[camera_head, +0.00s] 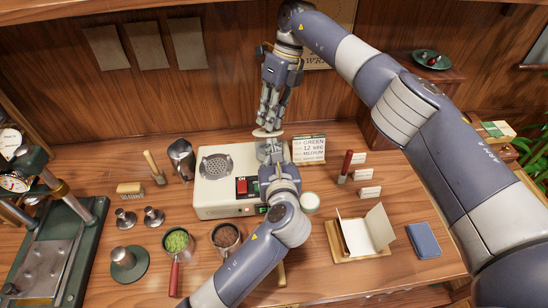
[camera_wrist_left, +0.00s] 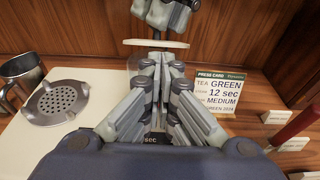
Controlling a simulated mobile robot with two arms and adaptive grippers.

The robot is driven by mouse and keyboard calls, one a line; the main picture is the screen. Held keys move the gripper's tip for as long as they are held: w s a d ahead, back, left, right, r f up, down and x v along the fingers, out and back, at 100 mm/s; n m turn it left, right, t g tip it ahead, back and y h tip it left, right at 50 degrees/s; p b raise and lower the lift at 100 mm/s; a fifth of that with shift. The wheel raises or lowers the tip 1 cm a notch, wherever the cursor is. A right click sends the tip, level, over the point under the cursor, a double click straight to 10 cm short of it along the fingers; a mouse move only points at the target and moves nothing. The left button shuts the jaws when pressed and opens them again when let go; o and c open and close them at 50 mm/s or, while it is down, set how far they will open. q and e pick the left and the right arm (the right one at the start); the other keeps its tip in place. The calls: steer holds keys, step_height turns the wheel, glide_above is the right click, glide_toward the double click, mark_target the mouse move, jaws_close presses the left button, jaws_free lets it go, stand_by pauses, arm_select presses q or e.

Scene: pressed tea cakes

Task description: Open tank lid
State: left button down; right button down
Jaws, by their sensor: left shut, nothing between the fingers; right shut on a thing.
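The pale round tank lid (camera_head: 257,134) is up at the back of the white machine (camera_head: 212,190). My right gripper (camera_head: 269,127) reaches down from above and is shut on the lid. In the left wrist view the lid (camera_wrist_left: 138,42) is a thin, nearly level disc above my left fingertips (camera_wrist_left: 162,62), with a visible gap below it. My left gripper (camera_head: 270,148) is shut and empty over the machine's back right part. Its fingers hide most of the tank beneath, so I cannot tell whether they touch it.
The machine has a perforated round plate (camera_head: 216,166) and a red switch (camera_head: 241,187). A press card (camera_head: 309,149) stands close right of my grippers. A metal pitcher (camera_head: 182,158) is left, a red-handled tool (camera_head: 345,166) right. Cups of green (camera_head: 177,241) and dark tea (camera_head: 226,237) are in front.

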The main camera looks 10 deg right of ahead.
arm_select(q)
steer(key=shift+w+r, duration=0.3)
steer(key=shift+r, duration=0.65)
arm_select(e)
steer(key=c, duration=1.6)
jaws_free()
steer(key=shift+f, duration=0.1)
steer(key=shift+o, duration=0.2)
arm_select(q)
steer(key=shift+f, duration=0.2)
